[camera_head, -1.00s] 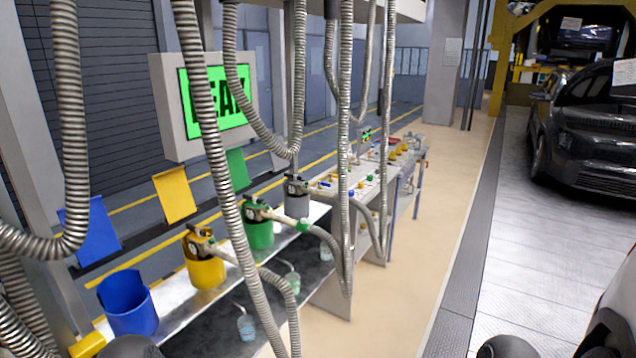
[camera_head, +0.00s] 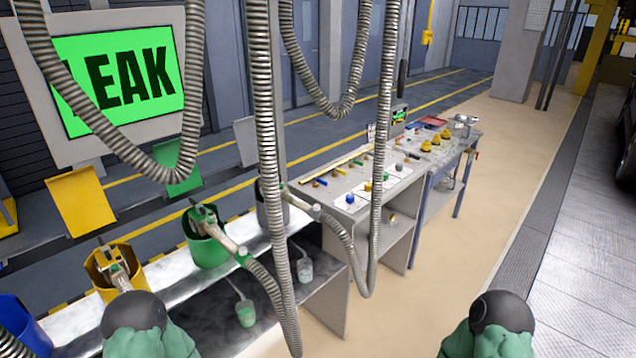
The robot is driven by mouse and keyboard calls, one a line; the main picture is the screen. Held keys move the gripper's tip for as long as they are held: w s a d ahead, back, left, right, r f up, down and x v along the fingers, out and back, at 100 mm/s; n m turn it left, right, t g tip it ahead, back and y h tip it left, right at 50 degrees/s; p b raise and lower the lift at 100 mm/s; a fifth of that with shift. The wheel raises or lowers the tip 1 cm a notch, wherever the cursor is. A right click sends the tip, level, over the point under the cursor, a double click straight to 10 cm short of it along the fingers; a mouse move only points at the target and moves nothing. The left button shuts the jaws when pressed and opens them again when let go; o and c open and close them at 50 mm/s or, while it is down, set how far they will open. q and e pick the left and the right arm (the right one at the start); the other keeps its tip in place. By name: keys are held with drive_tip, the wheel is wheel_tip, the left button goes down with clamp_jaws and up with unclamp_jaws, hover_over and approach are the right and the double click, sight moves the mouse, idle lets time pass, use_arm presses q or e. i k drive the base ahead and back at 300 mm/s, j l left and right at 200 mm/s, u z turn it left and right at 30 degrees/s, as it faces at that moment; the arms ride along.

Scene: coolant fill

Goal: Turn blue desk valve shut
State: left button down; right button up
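The desk (camera_head: 345,222) stands in the middle of the view, past the bench with the buckets. Small coloured handles and knobs sit on its top. A blue knob (camera_head: 350,198) is on a white plate near the front edge. A small blue handle (camera_head: 335,173) lies farther back in a row with yellow and green ones. I cannot tell which blue part is the valve, or whether it is open or shut. Rounded dark and green parts of my arms show at the bottom left and bottom right. Neither gripper is in view, and nothing of mine touches the desk.
Ribbed hoses (camera_head: 262,120) hang in front of the bench and desk. Yellow (camera_head: 112,275), green (camera_head: 207,250) and blue (camera_head: 20,325) buckets stand on the bench. A sign (camera_head: 120,78) reads LEAK. Tan floor (camera_head: 450,270) right of the desk is clear.

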sight(316, 180)
drive_tip(key=l+u, duration=0.1)
drive_tip(key=u, duration=0.25)
drive_tip(key=i+l+u, duration=0.15)
drive_tip(key=u, duration=0.25)
drive_tip(key=i+l+u, duration=0.2)
drive_tip(key=l+u, duration=0.2)
drive_tip(key=l, duration=0.2)
drive_tip(key=i+l+u, duration=0.15)
drive_tip(key=l+u, duration=0.25)
drive_tip(key=l, duration=0.25)
drive_tip(key=l+u, duration=0.4)
drive_tip(key=l, duration=0.25)
